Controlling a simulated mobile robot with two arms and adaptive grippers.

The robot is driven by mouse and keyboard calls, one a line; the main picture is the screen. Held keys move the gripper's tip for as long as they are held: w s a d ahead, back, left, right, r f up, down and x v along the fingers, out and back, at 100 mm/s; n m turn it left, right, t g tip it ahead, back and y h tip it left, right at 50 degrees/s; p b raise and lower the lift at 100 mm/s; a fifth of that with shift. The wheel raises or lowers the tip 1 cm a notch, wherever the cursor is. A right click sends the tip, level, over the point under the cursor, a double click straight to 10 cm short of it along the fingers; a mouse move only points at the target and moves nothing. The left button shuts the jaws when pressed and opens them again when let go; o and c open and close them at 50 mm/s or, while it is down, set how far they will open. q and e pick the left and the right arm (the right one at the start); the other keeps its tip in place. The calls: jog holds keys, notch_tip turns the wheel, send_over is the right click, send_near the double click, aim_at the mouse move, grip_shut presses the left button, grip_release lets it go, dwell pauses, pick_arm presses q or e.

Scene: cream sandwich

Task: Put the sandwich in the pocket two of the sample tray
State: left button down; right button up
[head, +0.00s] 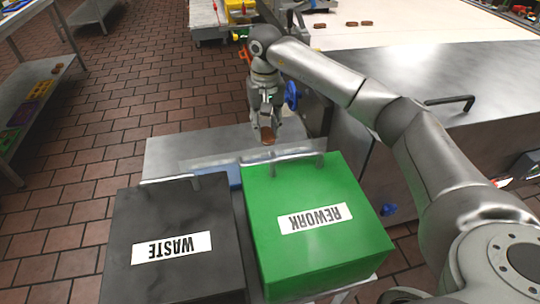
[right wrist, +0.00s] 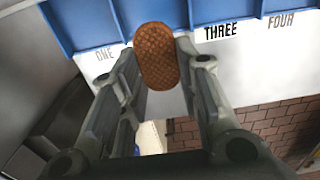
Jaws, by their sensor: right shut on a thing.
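My right gripper (head: 266,118) is shut on a brown oval sandwich (head: 267,135) and holds it above the sample tray. In the right wrist view the sandwich (right wrist: 156,55) shows its waffle-patterned face between the two fingertips (right wrist: 157,62). The blue sample tray (right wrist: 235,12) lies past it, with a white front marked ONE, THREE and FOUR. The sandwich covers the spot between ONE and THREE, so no TWO label shows. In the head view only a strip of the tray (head: 229,176) shows behind the bins. My left gripper is out of view.
A black WASTE bin (head: 172,245) and a green REWORK bin (head: 318,225) stand in front of the tray. A grey metal machine (head: 440,95) is at the right. Several sandwiches lie on the pale belt (head: 400,20) at the back. A shelf rack (head: 45,85) stands at the left.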

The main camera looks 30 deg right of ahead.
aim_at(270, 140)
jog(key=s+f, duration=0.3)
jog(key=f, duration=0.1)
jog(key=shift+s+a+p, duration=0.15)
jog(key=shift+a+p, duration=0.15)
jog(key=shift+a, duration=0.05)
jog(key=f, duration=0.2)
jog(key=f+p, duration=0.1)
jog(key=shift+s+a, duration=0.1)
jog(key=shift+s, duration=0.15)
jog(key=shift+f, duration=0.35)
jog(key=shift+f+b, duration=0.2)
jog(key=shift+b, duration=0.1)
jog(key=o, duration=0.4)
jog(key=shift+r, duration=0.1)
jog(key=shift+o, duration=0.2)
jog(key=shift+r, duration=0.1)
